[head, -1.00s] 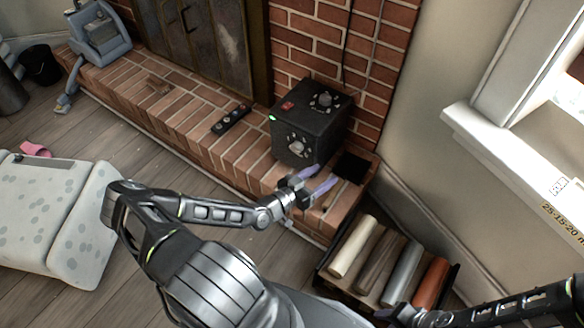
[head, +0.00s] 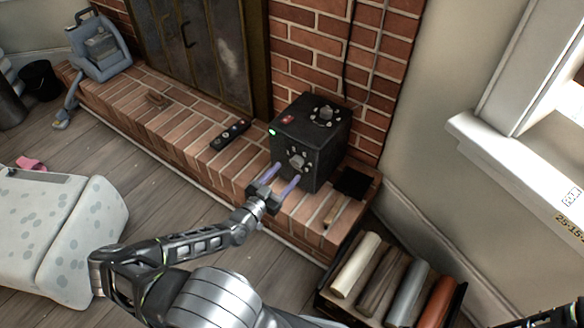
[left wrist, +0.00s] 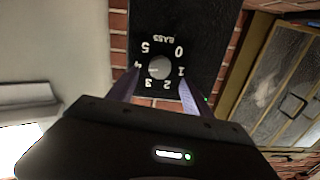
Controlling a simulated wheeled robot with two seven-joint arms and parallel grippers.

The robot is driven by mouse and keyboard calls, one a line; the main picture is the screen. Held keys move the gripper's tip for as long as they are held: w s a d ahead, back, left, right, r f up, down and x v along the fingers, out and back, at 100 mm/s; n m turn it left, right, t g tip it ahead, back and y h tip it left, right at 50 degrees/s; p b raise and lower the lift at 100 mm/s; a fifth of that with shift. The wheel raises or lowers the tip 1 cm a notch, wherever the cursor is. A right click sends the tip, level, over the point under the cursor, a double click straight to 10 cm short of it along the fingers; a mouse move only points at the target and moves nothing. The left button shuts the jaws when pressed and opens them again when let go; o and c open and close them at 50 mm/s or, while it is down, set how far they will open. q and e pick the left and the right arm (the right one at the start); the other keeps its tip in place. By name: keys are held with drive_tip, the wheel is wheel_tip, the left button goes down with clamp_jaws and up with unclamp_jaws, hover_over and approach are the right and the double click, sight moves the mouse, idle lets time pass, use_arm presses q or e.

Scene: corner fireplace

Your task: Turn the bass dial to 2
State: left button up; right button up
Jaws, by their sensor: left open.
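A black speaker box (head: 312,140) stands on the brick hearth. The bass dial (head: 296,162) is a pale grey knob on its front face. In the left wrist view the dial (left wrist: 159,67) shows close up, with the word BASS upside down and white numbers 0 to 5 around it. A light mark on the knob seems to face the 4, but it is small. My left gripper (head: 288,175) is open and empty. Its lilac fingers point at the dial and reach up on both sides just below it in the wrist view; contact cannot be told. My right gripper is out of view.
Another knob (head: 323,114) and a red switch (head: 288,119) are on the speaker's top. A black remote (head: 230,134) lies on the hearth (head: 185,125) to the left. A wall closes the right side.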

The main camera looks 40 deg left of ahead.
sight(295, 164)
use_arm(q)
drive_tip(key=shift+w, duration=2.25)
drive_tip(key=shift+c, duration=0.5)
clamp_jaws()
